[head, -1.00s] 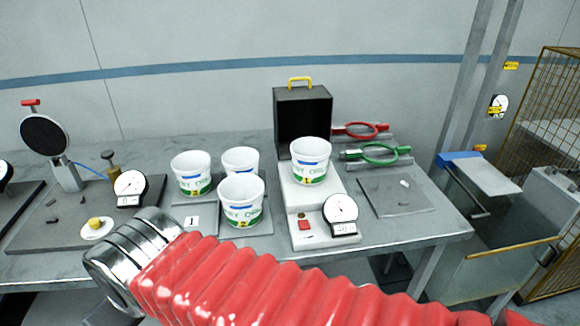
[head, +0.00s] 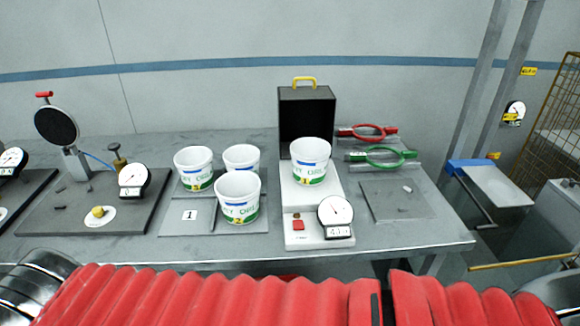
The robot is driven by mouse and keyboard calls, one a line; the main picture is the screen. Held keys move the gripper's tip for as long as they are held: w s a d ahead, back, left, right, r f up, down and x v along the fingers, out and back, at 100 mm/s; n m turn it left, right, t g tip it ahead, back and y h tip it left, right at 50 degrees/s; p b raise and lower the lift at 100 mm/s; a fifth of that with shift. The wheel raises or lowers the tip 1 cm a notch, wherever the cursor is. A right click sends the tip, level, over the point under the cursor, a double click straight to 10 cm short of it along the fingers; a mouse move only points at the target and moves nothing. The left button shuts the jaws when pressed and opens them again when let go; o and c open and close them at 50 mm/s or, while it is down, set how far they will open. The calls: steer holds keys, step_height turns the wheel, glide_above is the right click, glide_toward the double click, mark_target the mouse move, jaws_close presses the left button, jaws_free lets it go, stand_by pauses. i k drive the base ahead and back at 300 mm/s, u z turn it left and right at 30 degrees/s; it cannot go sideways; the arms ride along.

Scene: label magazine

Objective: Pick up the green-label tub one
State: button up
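A white tub marked with a yellow 1 (head: 311,162) stands upright on a white scale (head: 318,240) right of centre. It has a blue mark and green lettering and a green band. A similar front tub (head: 238,198) with a yellow 2 stands on a grey plate (head: 262,219) to the left. A left tub (head: 194,169) and a rear tub (head: 241,158) stand there too; the rear one's label is mostly hidden. My red-sleeved arm crosses the bottom of the view, below the table edge. My gripper is out of view.
A black box (head: 306,92) with a yellow handle stands behind the tub on the scale. Red (head: 366,132) and green (head: 382,156) ring-handled tools lie to its right. A dial (head: 132,179) stands at left. The grey plate at right (head: 415,205) is mostly clear.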

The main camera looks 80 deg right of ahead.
mark_target(310, 156)
steer(key=u, duration=0.4)
steer(key=k, duration=1.95)
steer(key=z, duration=0.7)
steer(key=i, duration=0.85)
